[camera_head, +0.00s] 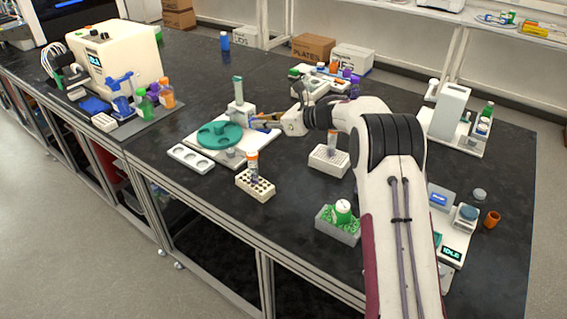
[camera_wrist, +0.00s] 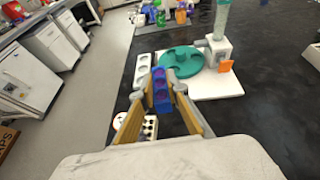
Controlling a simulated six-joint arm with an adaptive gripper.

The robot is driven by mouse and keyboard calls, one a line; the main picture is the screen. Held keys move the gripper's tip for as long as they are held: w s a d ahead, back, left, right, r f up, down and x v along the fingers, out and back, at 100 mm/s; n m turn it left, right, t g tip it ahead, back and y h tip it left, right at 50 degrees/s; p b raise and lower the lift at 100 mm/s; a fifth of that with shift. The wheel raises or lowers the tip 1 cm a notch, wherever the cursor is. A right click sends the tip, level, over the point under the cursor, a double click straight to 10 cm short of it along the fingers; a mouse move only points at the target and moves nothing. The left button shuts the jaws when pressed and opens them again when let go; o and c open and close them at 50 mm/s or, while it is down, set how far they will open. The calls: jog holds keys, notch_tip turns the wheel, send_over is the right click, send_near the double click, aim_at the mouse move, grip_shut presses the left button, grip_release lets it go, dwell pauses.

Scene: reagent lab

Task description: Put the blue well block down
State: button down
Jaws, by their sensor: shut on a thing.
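The blue well block (camera_wrist: 161,92) is a narrow blue piece with a row of round wells. In the wrist view it sits between the fingertips of my gripper (camera_wrist: 161,84), which is shut on it. In the head view my gripper (camera_head: 262,121) is over the right side of a white base plate bearing a teal round carousel (camera_head: 213,134); the block there is small and mostly hidden by the fingers. The carousel also shows in the wrist view (camera_wrist: 179,62), beyond the block. I cannot tell the block's height above the surface.
A tube rack (camera_head: 256,186) with an orange-capped tube stands in front, and another rack (camera_head: 328,158) stands to the right. A grey bin (camera_head: 338,229) holds green items. Dark bench is bare between them.

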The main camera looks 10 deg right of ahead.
notch_tip(320, 180, down, 2)
jog(key=w+d+f+m+t+h, duration=0.1)
jog(key=w+d+m+t+h, duration=0.1)
jog(key=m+h, duration=0.1)
jog(key=m+t+h, duration=0.2)
send_over(285, 164)
jog(key=shift+f, duration=1.95)
jog(key=shift+w+f, duration=0.1)
jog(key=shift+f, duration=3)
jog(key=shift+f, duration=1.85)
jog(key=shift+f, duration=0.15)
jog(key=c, duration=2)
grip_release()
